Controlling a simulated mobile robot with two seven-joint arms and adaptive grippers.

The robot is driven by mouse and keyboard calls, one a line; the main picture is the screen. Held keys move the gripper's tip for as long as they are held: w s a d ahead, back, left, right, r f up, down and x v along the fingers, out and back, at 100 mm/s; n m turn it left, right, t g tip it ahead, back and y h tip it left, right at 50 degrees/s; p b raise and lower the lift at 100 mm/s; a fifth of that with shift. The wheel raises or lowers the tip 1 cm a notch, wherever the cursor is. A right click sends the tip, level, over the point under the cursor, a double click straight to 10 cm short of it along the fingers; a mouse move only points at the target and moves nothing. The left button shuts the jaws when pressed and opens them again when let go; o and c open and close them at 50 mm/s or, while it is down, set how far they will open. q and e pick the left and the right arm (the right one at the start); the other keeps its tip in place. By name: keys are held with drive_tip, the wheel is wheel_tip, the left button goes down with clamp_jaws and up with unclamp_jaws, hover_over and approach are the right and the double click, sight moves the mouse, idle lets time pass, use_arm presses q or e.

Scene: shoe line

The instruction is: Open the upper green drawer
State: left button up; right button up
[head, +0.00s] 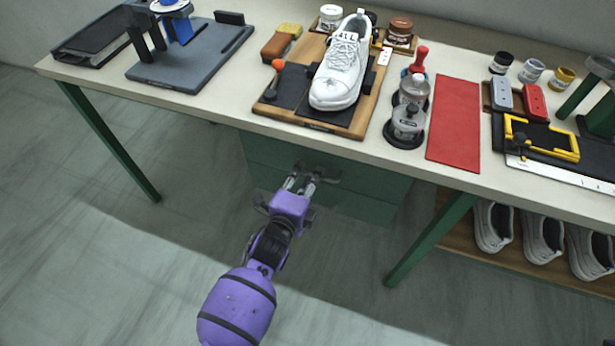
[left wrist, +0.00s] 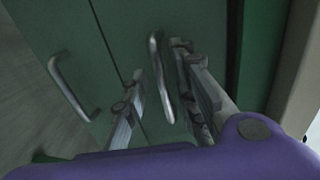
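The upper green drawer (head: 265,152) is under the workbench and looks shut. Its grey bar handle (left wrist: 157,70) shows in the left wrist view, and its front fills the middle of that view (left wrist: 200,20). My left gripper (head: 306,180) is at this handle in the head view. In the left wrist view its fingers (left wrist: 165,95) are apart, with the handle between them. The handle is close to the right-hand finger, and a gap shows on the other side. I cannot tell whether they touch. My right gripper is in neither view.
The lower drawer's handle (left wrist: 72,88) shows left of my fingers in the left wrist view. The workbench top (head: 220,105) overhangs the drawers and carries a white shoe (head: 341,70). A green leg (head: 430,240) stands right of the drawers. The floor in front is clear.

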use_arm(q)
drive_tip(key=shift+w, duration=0.1)
clamp_jaws()
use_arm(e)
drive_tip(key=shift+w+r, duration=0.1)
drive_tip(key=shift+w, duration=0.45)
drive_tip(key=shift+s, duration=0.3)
